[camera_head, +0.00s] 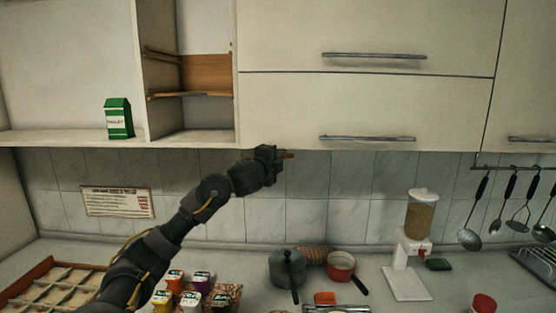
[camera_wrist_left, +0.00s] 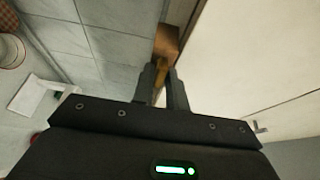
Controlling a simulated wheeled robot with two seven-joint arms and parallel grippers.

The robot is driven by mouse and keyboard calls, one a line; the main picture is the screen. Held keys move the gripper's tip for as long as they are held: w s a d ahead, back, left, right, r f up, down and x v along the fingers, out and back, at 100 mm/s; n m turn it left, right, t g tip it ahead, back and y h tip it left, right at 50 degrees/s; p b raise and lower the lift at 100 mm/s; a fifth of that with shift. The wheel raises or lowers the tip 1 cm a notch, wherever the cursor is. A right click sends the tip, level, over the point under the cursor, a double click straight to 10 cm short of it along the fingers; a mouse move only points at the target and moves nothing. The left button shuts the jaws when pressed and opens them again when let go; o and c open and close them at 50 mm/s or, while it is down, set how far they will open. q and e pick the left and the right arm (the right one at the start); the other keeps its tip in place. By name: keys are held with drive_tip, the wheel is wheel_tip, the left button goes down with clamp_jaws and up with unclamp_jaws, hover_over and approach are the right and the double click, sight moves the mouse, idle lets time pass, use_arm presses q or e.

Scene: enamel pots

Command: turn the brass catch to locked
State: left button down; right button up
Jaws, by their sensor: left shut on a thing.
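The brass catch (camera_head: 288,155) shows as a small brass-brown piece at the lower edge of the closed cabinet doors. My left gripper (camera_head: 277,155) is shut on it, and its fingers hide most of the catch in the head view. In the left wrist view the brass catch (camera_wrist_left: 161,75) lies between the two fingertips of the left gripper (camera_wrist_left: 165,86), with a brown block (camera_wrist_left: 168,42) just beyond. How far the catch is turned cannot be told. My right gripper is in neither view.
The lower cabinet door (camera_head: 370,115) has a bar handle (camera_head: 367,138). An open shelf with a green carton (camera_head: 118,119) is to the left. Below stand spice jars, a dark pot (camera_head: 287,268), a red pan (camera_head: 341,266) and a dispenser (camera_head: 421,215). Utensils hang at right.

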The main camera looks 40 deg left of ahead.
use_arm(q)
drive_tip(key=n+y+b, duration=0.1)
drive_tip(key=n+b, duration=0.3)
drive_tip(key=b, duration=0.1)
drive_tip(key=n+t+y+b, duration=0.1)
drive_tip(key=n+y+b, duration=0.1)
drive_tip(key=n+b, duration=0.3)
drive_tip(key=f+n+t+y+b, duration=0.1)
drive_tip(key=n+y+b, duration=0.1)
drive_tip(key=n+b, duration=0.2)
drive_tip(key=shift+w+d+f+n+b, duration=0.15)
drive_tip(key=shift+n+b, duration=0.25)
drive_tip(key=shift+b, duration=1.05)
drive_tip(key=shift+w+d+r+n+g+y+b, duration=0.15)
drive_tip(key=shift+n+y+b, duration=0.35)
drive_tip(key=shift+n, duration=0.85)
drive_tip(key=shift+s+a+n+g+y+b, duration=0.1)
drive_tip(key=shift+n+g+y+b, duration=0.15)
drive_tip(key=shift+n+y, duration=0.8)
drive_tip(key=shift+w+d+r+n+g+y+b, duration=0.1)
drive_tip(key=shift+n+g+y+b, duration=0.25)
drive_tip(key=shift+n, duration=1.65)
drive_tip(key=c, duration=1.5)
unclamp_jaws()
